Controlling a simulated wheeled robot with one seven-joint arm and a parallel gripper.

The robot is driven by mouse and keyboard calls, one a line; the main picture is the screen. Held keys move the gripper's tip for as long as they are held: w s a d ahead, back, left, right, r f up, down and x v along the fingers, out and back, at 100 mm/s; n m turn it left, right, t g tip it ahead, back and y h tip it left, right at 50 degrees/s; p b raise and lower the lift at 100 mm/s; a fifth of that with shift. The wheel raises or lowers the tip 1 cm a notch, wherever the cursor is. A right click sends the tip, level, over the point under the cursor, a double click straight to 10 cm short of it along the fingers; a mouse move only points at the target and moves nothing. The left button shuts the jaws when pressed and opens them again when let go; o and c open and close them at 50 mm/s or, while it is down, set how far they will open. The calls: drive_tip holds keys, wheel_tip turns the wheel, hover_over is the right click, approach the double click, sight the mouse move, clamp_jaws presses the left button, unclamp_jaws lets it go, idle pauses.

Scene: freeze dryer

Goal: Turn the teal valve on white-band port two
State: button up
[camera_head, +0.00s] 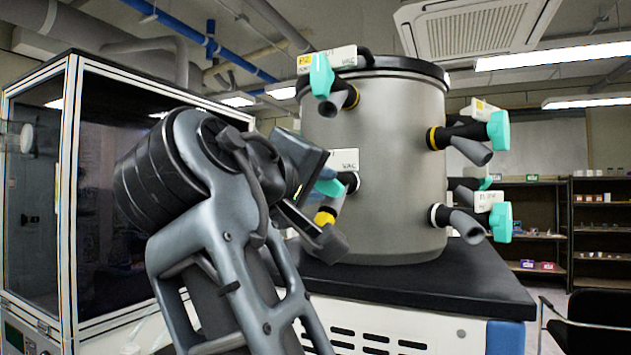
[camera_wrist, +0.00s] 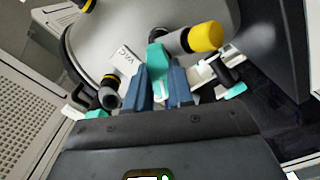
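A metal drum (camera_head: 385,130) carries several ports with teal valves. One teal valve (camera_head: 329,187) is at the drum's lower left, beside a white VAC label (camera_head: 345,160) and a tube with a yellow end (camera_head: 324,217). In the wrist view this teal valve (camera_wrist: 157,60) sits between the two blue-grey fingers of my gripper (camera_wrist: 160,78), filling the narrow gap at their tips. A lower right port has a white band (camera_head: 434,215) and its own teal valve (camera_head: 501,222). In the head view my arm hides the fingertips.
An upper right port has a yellow band (camera_head: 432,139) and a teal valve (camera_head: 498,130). Another teal valve (camera_head: 321,75) is at the upper left. The drum stands on a black top (camera_head: 420,285). A glass-fronted cabinet (camera_head: 35,190) is close on the left.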

clamp_jaws()
drive_tip(key=shift+f+m+b, duration=0.1)
drive_tip(key=shift+m+b, duration=0.2)
drive_tip(key=m+b, duration=0.2)
drive_tip(key=m, duration=0.1)
drive_tip(key=shift+a+f, duration=0.1)
drive_tip(key=m+b, duration=0.1)
drive_tip(key=m, duration=0.1)
drive_tip(key=shift+m+b, duration=0.3)
drive_tip(key=shift+b, duration=0.1)
drive_tip(key=m+b, duration=0.3)
drive_tip(key=m, duration=0.2)
drive_tip(key=shift+m, duration=0.4)
drive_tip(key=o, duration=0.5)
unclamp_jaws()
